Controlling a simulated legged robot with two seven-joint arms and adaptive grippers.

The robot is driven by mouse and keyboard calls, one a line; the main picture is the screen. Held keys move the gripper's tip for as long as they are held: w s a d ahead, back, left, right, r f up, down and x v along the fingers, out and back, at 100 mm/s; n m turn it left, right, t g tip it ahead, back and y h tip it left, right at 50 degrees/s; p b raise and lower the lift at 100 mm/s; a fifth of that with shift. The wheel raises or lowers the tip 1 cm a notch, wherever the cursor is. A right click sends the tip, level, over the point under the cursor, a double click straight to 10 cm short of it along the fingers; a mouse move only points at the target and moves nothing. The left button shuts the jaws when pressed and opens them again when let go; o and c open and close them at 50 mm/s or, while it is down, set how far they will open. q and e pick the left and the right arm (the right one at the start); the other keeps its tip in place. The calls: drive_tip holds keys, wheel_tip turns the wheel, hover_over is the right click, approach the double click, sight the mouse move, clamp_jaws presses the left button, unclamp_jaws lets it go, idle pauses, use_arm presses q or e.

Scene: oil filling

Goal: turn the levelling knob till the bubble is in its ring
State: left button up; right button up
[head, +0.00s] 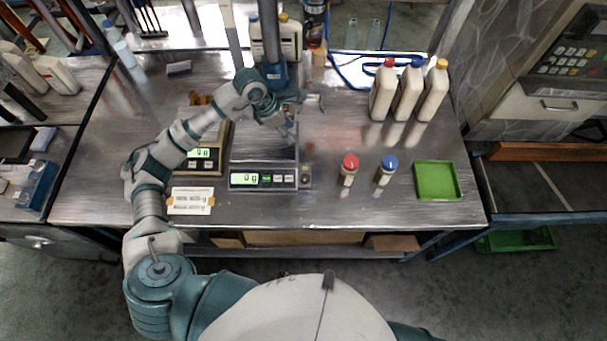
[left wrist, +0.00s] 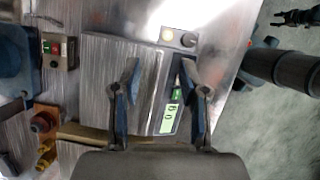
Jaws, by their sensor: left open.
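The front scale (head: 264,180) has a bare steel pan and a display reading 0 g. At its right end is a small plate with a pale yellowish round spot, likely the bubble level (head: 305,168), and a knob (head: 306,181). In the left wrist view the level (left wrist: 167,34) and the dark round knob (left wrist: 189,39) lie beyond the fingertips; the bubble's place in its ring is too small to tell. My left gripper (head: 289,133) is open and empty above the pan; its spread fingers (left wrist: 160,75) touch neither. A dark claw shape, probably my right gripper (left wrist: 296,17), shows at the wrist view's edge.
A second scale (head: 202,160) stands left of the front one. A button box (left wrist: 57,50) is behind the pan. Large bottles (head: 407,95) stand farther back.

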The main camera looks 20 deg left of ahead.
use_arm(q)
drive_tip(key=shift+w+a+r, duration=0.1)
drive_tip(key=shift+a+r, duration=0.05)
drive_tip(key=shift+r, duration=0.15)
idle(0.4)
drive_tip(key=shift+r, duration=0.1)
drive_tip(key=v, duration=1.1)
drive_tip(key=shift+a+r, duration=0.2)
drive_tip(key=shift+r, duration=0.1)
